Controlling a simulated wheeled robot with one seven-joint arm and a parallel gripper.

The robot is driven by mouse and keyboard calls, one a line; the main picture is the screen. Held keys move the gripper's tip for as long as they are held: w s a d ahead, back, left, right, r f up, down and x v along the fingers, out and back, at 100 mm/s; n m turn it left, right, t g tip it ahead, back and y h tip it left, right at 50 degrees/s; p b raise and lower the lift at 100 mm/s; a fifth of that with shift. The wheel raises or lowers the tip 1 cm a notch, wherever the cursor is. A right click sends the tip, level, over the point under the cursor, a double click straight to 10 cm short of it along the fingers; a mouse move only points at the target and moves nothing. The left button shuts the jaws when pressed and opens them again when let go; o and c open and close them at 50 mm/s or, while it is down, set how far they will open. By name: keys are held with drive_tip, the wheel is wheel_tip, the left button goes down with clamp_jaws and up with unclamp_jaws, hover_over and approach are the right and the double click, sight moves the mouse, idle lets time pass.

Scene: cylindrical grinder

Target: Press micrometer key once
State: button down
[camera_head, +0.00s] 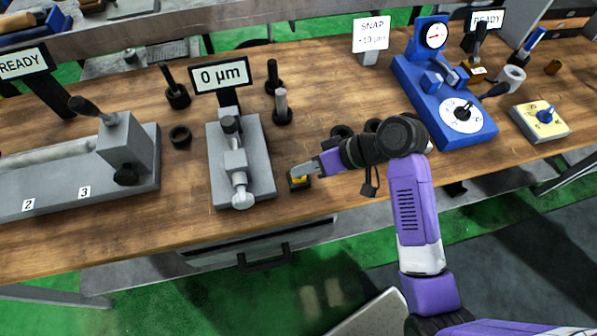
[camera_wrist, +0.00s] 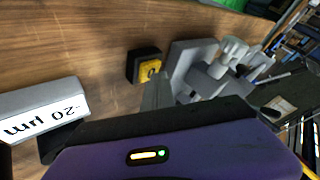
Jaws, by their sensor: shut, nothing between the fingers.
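The micrometer key is a small black block with a yellow top (camera_head: 299,182), on the bench just right of the grey micrometer (camera_head: 238,165). In the wrist view the key (camera_wrist: 144,67) lies just beyond my fingertips, beside the micrometer's grey base (camera_wrist: 190,58). The display (camera_head: 220,75) behind the micrometer reads "0 µm". My gripper (camera_head: 297,171) is shut and empty, reaching in from the right, its tip over or just behind the key in the head view. In the wrist view the fingertips (camera_wrist: 158,84) appear close to the key; I cannot tell whether they touch it.
A grey block labelled "-20 µm" (camera_wrist: 45,118) lies at the left of the wrist view. A blue gauge stand (camera_head: 440,90) is at the right. Dark posts (camera_head: 273,77) stand behind the micrometer. Bare wood shows in front of the key, up to the bench's front edge.

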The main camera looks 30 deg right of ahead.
drive_tip(key=shift+r, duration=0.1)
drive_tip(key=shift+r+p, duration=0.85)
drive_tip(key=shift+p, duration=0.2)
wheel_tip(320, 180, up, 5)
drive_tip(key=p, duration=0.5)
drive_tip(key=shift+w, duration=0.1)
idle(0.4)
